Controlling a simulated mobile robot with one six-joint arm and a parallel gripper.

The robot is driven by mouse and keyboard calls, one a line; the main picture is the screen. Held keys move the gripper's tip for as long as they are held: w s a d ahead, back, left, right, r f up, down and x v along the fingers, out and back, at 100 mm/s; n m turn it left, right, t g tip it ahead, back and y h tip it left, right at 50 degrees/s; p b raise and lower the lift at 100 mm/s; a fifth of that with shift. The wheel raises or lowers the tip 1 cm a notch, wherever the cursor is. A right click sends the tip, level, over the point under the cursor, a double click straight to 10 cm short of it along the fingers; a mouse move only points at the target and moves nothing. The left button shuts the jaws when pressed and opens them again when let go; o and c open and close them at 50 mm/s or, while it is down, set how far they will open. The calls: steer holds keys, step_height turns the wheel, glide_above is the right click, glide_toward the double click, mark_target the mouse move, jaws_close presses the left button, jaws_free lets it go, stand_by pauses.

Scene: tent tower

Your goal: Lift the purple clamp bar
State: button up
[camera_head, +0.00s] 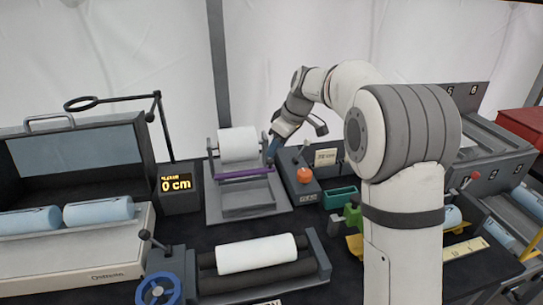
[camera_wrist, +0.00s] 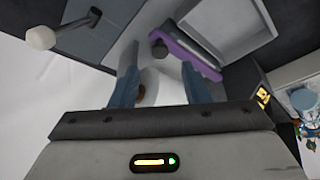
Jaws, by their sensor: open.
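The purple clamp bar (camera_head: 243,173) lies across the front of a grey stand, below a white roll (camera_head: 238,144). In the wrist view the purple bar (camera_wrist: 188,52) runs beyond the fingertips, with a dark round knob (camera_wrist: 158,48) at its near end. My gripper (camera_head: 272,150) is at the bar's right end in the head view. In the wrist view my gripper (camera_wrist: 160,72) has its two blue fingers apart, with the knob beyond and between their tips. Nothing is seen held. Whether a finger touches the bar cannot be told.
A box with an orange knob (camera_head: 304,175) stands just right of the stand. A display reading 0 cm (camera_head: 177,184) and a dark post stand left. A second roller unit (camera_head: 257,254) and a blue handwheel (camera_head: 158,290) are in front. A green tray (camera_head: 340,197) lies right.

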mark_target(270, 161)
steer(key=x, duration=0.5)
steer(key=shift+f, duration=0.1)
jaws_close()
stand_by(0.3)
